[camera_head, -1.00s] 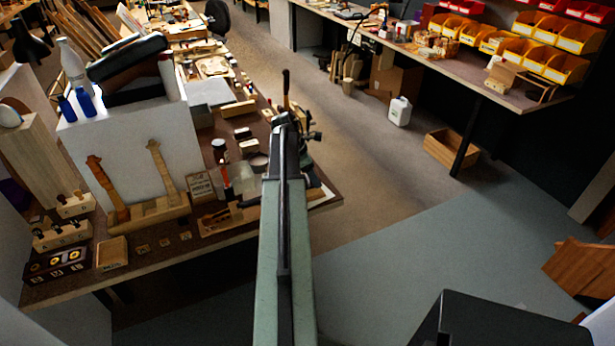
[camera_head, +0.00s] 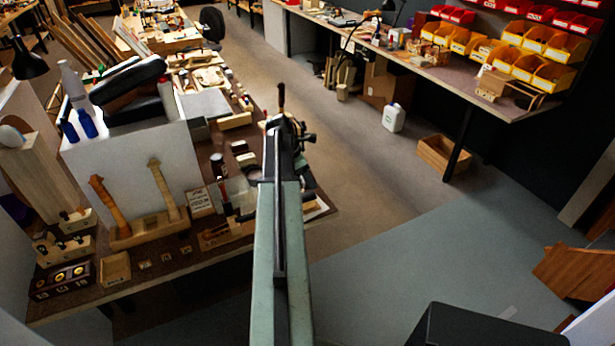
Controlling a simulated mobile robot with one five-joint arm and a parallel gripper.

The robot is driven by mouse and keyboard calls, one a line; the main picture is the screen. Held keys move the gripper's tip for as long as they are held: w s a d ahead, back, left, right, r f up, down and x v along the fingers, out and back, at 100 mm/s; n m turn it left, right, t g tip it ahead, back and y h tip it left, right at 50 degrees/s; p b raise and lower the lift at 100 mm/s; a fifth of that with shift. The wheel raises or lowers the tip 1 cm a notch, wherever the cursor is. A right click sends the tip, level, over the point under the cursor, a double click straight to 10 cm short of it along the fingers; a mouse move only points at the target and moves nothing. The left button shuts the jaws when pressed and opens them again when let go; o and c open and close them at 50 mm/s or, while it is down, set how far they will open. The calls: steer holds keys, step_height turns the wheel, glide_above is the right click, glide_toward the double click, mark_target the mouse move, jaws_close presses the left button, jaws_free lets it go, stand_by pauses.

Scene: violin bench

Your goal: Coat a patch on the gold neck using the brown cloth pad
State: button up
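Two violin necks stand upright in a wooden stand (camera_head: 150,230) at the front left of the bench. The right one (camera_head: 164,190) is pale gold. The left one (camera_head: 108,203) is a darker orange-brown. I cannot tell a brown cloth pad apart among the small items right of the stand. My arm rises through the middle of the picture, to the right of the necks, and covers part of the bench's right end. My gripper cannot be made out clearly beside and behind the arm, so its opening and any load are unclear.
A sign block (camera_head: 201,202) stands right of the necks. A pale box (camera_head: 150,160) with bottles and a dark case rises behind them. Small wooden blocks (camera_head: 60,245) lie to the left. The bench's front edge (camera_head: 140,287) faces me. Open floor (camera_head: 420,240) lies to the right.

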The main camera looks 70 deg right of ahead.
step_height(320, 180, up, 3)
steer(key=p, duration=0.3)
stand_by(0.4)
